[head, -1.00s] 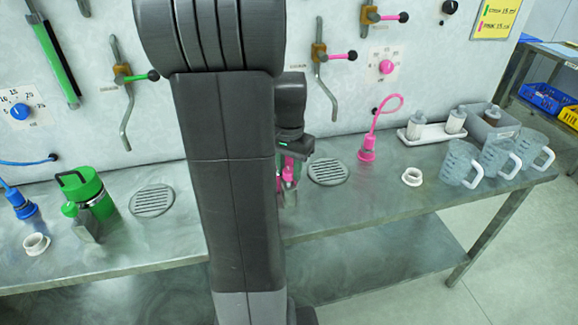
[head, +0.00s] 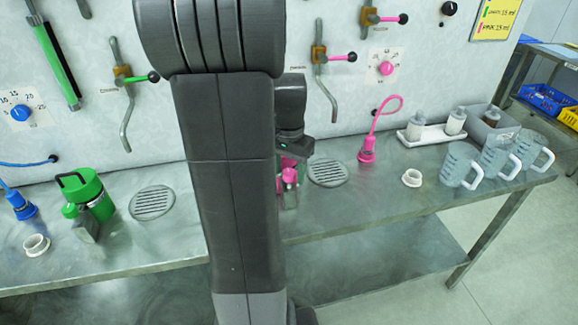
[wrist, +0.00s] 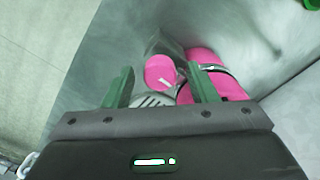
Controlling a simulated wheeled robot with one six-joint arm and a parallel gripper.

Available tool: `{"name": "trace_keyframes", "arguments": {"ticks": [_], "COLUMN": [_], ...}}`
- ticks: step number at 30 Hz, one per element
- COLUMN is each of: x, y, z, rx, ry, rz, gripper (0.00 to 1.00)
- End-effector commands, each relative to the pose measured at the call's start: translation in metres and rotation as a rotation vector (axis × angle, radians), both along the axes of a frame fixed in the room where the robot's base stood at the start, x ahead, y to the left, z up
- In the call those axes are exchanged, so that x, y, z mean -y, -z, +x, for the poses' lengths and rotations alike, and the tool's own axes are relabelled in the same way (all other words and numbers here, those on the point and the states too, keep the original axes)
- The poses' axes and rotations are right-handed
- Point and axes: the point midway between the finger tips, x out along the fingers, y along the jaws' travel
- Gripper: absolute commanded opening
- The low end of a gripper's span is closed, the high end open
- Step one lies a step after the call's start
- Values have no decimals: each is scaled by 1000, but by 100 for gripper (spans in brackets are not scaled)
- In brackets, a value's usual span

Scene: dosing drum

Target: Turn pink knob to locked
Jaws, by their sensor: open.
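A pink knob (wrist: 160,70) sits on the near side of a pink-lidded container (wrist: 221,84) in the wrist view. In the head view the knob (head: 289,175) shows just below my gripper, and my arm hides most of the container. My gripper (wrist: 160,84) is open, its two green fingers on either side of the knob in the wrist view. I cannot tell whether either finger touches it. No lock marking is readable. Another pink knob, a dial (head: 386,68), is on the wall panel.
A green container (head: 95,198) stands at the left between a drain grate (head: 152,202) and a white ring (head: 36,245). Another grate (head: 327,172), a pink hose fitting (head: 367,150) and clear jugs (head: 460,166) are to the right. The front right bench top is clear.

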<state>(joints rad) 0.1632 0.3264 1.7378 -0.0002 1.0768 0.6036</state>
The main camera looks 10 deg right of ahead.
Motion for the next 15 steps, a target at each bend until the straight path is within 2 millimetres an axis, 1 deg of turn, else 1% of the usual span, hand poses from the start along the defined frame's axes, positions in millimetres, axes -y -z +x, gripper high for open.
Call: {"name": "trace_keyframes", "arguments": {"ticks": [2,5,8,15], "x": [0,0,0,0], "y": [-3,-13,-31,-87], "z": [0,1,1,1], "rx": [1,3,6,6], "ry": [0,0,0,0], "rz": [0,0,-1,-1], "gripper": [52,52,52,52]}}
